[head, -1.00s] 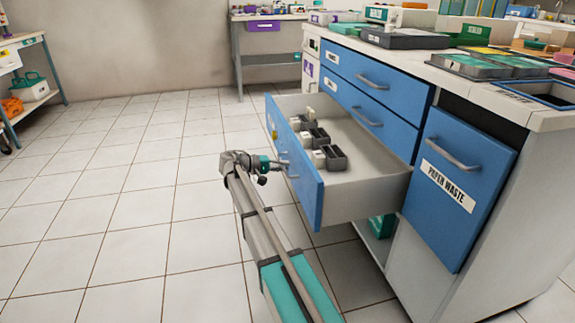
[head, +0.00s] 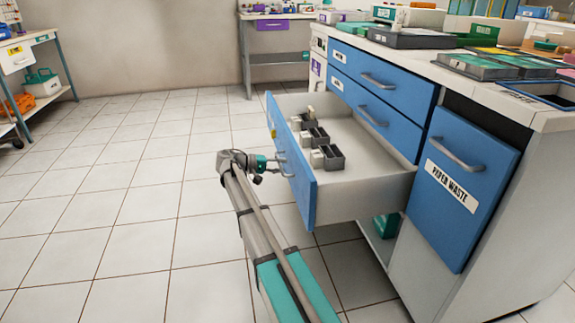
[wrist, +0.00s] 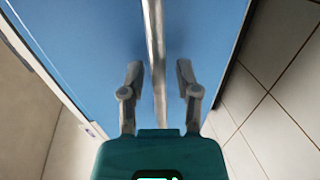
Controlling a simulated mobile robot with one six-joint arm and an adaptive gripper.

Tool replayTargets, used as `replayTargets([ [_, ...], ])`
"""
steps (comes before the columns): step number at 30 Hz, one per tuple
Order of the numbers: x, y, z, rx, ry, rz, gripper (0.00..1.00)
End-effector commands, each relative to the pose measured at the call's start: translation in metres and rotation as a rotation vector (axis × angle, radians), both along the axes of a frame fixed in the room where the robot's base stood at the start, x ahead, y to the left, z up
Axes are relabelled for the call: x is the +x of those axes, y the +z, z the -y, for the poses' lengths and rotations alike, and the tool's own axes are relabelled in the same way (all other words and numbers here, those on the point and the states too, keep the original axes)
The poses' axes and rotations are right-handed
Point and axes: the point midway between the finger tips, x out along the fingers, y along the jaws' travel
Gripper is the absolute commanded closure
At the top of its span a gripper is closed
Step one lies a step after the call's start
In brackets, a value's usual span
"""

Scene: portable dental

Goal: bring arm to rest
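The blue-fronted drawer (head: 297,190) of the cabinet stands pulled out in the head view. It holds several small black and white bins (head: 331,157). My gripper (head: 268,163) is at the outer side of the drawer front, at its handle (head: 281,163). In the wrist view the grey handle (wrist: 155,45) runs between the two fingers of my gripper (wrist: 158,80). The fingers are spread, with a visible gap on each side of the handle. My arm extends low from the bottom of the head view toward the drawer.
The paper waste front (head: 462,190) is at the right of the cabinet, and two blue drawers above the open one are closed. The worktop (head: 455,80) bears trays and boxes. A table (head: 10,45) stands at the far left. The tiled floor (head: 110,220) left of my arm is clear.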

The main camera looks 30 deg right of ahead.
Motion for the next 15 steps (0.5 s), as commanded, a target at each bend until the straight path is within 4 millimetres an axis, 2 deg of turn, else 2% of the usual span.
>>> replayTargets([
  [15,0.0010,0.0004,0.0039,-0.001,-0.002,0.000,0.49],
])
